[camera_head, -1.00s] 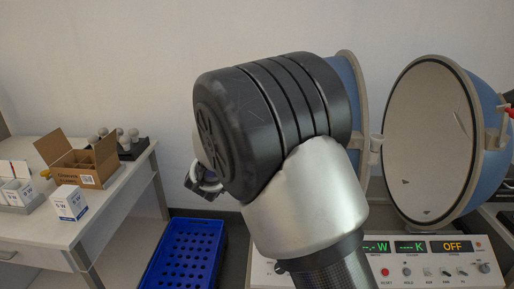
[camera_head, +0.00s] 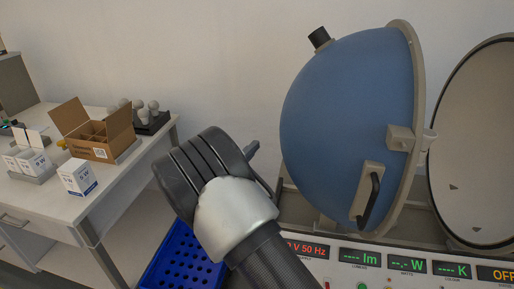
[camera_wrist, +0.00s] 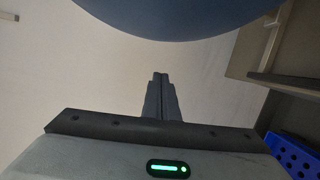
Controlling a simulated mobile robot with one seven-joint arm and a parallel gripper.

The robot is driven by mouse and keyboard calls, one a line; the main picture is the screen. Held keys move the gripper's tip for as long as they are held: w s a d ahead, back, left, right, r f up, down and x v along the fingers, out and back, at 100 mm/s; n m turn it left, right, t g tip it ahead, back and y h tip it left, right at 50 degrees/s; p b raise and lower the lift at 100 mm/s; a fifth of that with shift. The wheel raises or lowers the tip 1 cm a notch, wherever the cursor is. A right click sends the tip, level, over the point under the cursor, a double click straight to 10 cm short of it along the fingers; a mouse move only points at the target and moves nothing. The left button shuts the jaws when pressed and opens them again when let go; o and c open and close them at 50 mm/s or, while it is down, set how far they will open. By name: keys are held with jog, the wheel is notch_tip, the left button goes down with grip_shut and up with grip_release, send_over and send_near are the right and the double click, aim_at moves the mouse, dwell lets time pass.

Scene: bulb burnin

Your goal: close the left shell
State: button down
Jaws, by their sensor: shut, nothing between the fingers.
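The left shell (camera_head: 335,125) is a blue half-sphere with a pale rim, a black cap on top and a black handle (camera_head: 374,196) low on its outer side. It stands swung away from the right shell (camera_head: 480,150), whose pale inside faces me, so the two are apart. My gripper (camera_head: 252,150) is to the left of the left shell, mostly hidden behind my wrist in the head view. In the wrist view my gripper (camera_wrist: 160,76) has its fingers together and empty, with the blue shell (camera_wrist: 170,15) curving across the top of the picture, apart from the fingertips.
A control panel (camera_head: 400,262) with lit displays lies below the shells. A blue perforated crate (camera_head: 185,262) is on the lower left. A white table (camera_head: 50,212) at left holds an open cardboard box (camera_head: 92,132), small white boxes and several bulbs.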

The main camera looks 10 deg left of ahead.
jog(key=w+d, duration=0.6)
jog(key=shift+w+r, duration=0.3)
jog(key=shift+r, duration=0.05)
jog(key=shift+d, duration=0.15)
jog(key=d, duration=1.6)
jog(key=shift+s, duration=0.3)
